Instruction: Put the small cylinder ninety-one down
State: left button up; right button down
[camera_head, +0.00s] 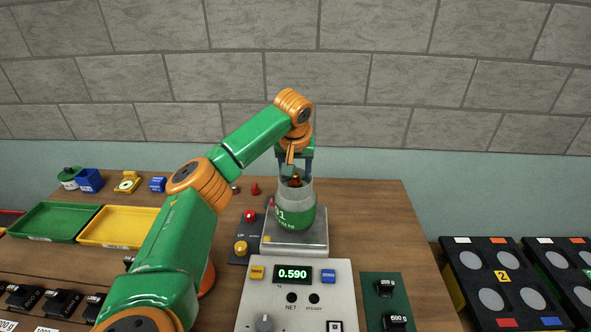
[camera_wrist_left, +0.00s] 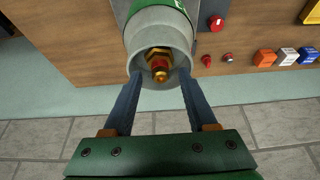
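The small cylinder 91 (camera_head: 296,215) is green and grey with a white label. It is upright over the metal weighing plate (camera_head: 293,247); I cannot tell whether its base touches the plate. My left gripper (camera_head: 294,178) comes down on its top from above. In the left wrist view the fingers (camera_wrist_left: 160,88) lie against both sides of the grey collar of the cylinder (camera_wrist_left: 161,22), and a brass and red valve shows inside the collar. The display (camera_head: 292,274) reads 0.590. My right gripper is not in view.
A control box with red (camera_head: 249,216) and yellow buttons stands left of the plate. A green tray (camera_head: 54,222) and a yellow tray (camera_head: 118,227) lie at the left. Black weights (camera_head: 385,288) sit on a green mat at right. Black panels (camera_head: 503,277) stand beyond the table's right edge.

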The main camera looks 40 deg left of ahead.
pick_arm(q)
jog(key=shift+r, duration=0.1)
jog(key=v, duration=1.2)
